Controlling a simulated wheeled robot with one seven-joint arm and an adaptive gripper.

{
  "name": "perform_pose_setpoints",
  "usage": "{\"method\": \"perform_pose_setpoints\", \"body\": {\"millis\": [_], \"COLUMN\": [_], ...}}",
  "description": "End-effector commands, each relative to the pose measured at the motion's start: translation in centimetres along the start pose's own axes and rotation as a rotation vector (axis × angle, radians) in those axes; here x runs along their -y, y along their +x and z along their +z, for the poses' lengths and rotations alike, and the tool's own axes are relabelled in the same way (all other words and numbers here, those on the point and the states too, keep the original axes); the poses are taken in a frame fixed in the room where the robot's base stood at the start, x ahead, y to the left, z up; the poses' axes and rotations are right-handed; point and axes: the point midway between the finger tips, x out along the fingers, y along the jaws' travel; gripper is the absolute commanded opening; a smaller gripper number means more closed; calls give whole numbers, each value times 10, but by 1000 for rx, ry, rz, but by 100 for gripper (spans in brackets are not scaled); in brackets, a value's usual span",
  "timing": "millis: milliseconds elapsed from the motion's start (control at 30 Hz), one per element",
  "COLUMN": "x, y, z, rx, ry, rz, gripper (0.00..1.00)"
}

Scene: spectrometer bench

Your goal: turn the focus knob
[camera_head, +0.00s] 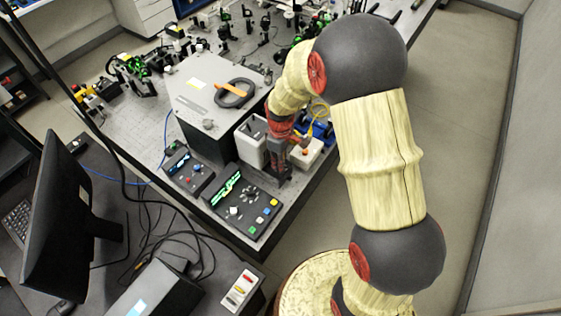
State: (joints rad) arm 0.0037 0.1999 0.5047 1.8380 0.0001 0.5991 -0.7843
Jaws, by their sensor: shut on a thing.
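My gripper (277,174) points down at the near right part of the optical bench (180,80). It is beside the right end of the larger black control box (240,208), with a white box (251,146) just left of it. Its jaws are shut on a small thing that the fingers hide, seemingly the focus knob. I cannot make out the knob itself. The control box has a green display, several small knobs and coloured buttons on its top.
A smaller black control box (188,172) and a large grey-topped housing (195,88) stand left of my gripper. A white box with an orange top piece (306,153) is close on the right. A monitor (62,220) and cables are at lower left. Optics crowd the bench's far side.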

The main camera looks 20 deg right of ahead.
Motion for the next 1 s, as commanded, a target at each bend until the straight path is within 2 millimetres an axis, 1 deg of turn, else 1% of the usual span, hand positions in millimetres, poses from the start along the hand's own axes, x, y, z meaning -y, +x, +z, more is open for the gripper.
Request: {"method": "perform_pose_setpoints", "body": {"millis": [33,200,567,767,1000], "x": [0,0,0,0,0], "y": [0,0,0,0,0], "z": [0,0,0,0,0], "rx": [0,0,0,0,0], "ry": [0,0,16,97,265], "rz": [0,0,0,1,0], "gripper": [9,0,0,0,0]}}
